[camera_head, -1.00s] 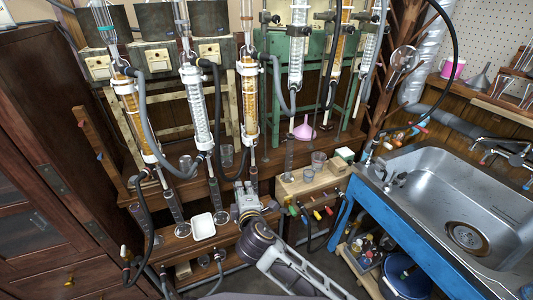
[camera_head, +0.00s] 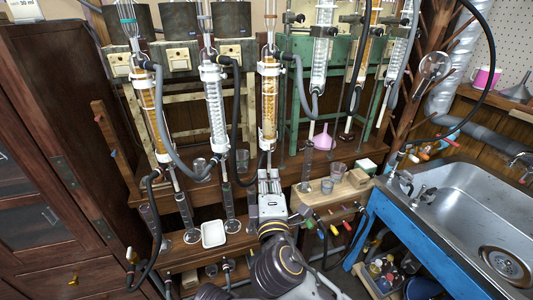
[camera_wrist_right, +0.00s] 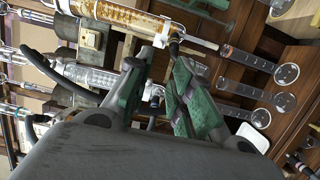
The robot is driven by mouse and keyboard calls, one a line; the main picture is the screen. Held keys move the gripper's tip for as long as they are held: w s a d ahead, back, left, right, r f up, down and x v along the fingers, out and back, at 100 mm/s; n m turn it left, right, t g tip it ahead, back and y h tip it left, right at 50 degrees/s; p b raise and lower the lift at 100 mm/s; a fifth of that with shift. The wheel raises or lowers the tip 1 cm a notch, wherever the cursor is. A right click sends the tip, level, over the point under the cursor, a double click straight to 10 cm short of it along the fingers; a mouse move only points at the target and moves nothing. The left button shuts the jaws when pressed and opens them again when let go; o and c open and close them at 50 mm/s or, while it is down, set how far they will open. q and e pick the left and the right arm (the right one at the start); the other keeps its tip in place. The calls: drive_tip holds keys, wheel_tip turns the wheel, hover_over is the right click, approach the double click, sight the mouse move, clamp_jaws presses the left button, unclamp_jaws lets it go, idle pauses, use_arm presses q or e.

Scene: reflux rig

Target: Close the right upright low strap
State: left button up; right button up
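An upright glass column with amber packing (camera_head: 268,100) stands right of two similar glass columns in the head view. Its lower end runs down behind my right gripper (camera_head: 268,178), which points up at it. In the right wrist view the amber column (camera_wrist_right: 125,15) crosses the top, beyond the fingertips. The right gripper (camera_wrist_right: 167,60) shows two separated fingers with green pads, with nothing held between them. I cannot make out the low strap or whether it is open; the gripper covers part of the column's lower end in the head view. My left gripper is not in view.
A white dish (camera_head: 214,234) lies on the lower shelf left of the gripper. A wooden block with glassware and coloured-handled valves (camera_head: 335,196) is to the right, with a blue-framed sink (camera_head: 460,210) beyond. Black and grey hoses hang near the columns.

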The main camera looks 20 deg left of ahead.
drive_tip(key=b, duration=0.2)
approach(265, 149)
drive_tip(key=x, duration=0.6)
drive_tip(key=shift+f, duration=0.1)
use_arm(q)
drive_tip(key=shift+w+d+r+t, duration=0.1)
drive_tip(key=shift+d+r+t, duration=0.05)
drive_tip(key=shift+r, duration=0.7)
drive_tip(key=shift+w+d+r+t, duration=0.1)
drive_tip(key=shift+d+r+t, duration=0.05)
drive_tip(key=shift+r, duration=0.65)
use_arm(e)
drive_tip(key=shift+x, duration=1.15)
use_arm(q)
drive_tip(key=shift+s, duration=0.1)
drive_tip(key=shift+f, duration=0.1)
use_arm(e)
clamp_jaws()
